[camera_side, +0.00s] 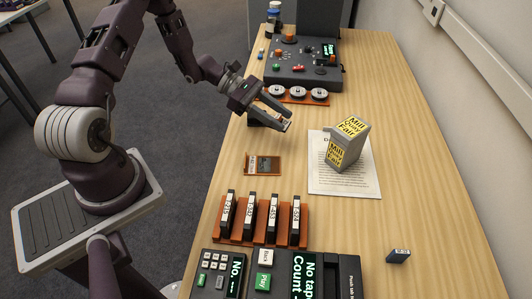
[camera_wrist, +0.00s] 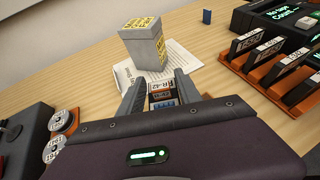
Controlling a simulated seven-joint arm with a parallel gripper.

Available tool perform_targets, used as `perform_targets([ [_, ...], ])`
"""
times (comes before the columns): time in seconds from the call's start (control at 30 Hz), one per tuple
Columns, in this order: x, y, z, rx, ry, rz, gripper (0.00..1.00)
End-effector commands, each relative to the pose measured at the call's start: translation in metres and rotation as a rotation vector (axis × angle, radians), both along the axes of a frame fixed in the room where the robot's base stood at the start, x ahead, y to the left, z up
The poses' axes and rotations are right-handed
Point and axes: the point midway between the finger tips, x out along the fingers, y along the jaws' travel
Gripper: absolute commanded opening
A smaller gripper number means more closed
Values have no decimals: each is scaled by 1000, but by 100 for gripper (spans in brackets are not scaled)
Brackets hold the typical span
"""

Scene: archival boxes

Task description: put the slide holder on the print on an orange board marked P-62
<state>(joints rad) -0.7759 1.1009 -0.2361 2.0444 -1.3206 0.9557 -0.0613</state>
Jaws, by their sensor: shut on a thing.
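My gripper (camera_side: 285,122) is shut on a small flat thing, apparently the slide holder (camera_wrist: 162,96), above the table in the side view. In the wrist view it sits between my fingers, with a pale label that seems to read R-42 and blue and orange-brown parts. An orange board (camera_side: 249,172) lies flat on the table in the side view, below and slightly left of my gripper and apart from it. It carries a grey-blue print (camera_side: 264,166) and a small label, too small to read.
A grey box (camera_side: 347,147) with yellow labels stands on a printed sheet (camera_side: 343,186), right of my gripper. An orange rack (camera_side: 250,241) of black labelled cassettes stands in front. A control console (camera_side: 300,75) and a reel tray (camera_side: 297,101) are behind. A dark block is partly hidden beneath my gripper.

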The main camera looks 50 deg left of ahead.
Motion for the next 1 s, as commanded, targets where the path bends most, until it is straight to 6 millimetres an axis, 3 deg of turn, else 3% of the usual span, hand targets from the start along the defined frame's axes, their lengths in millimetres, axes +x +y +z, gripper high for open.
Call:
perform_targets([
  [0.03,-22,-8,4,-6,5,-16,2],
  [0.1,-46,-17,9,-10,1,-37,2],
  [0.23,-71,-28,13,-18,-4,-55,2],
  [0.7,-75,-30,-77,-21,-4,-58,2],
  [1.0,-75,-30,-84,-19,-6,-59,2],
])
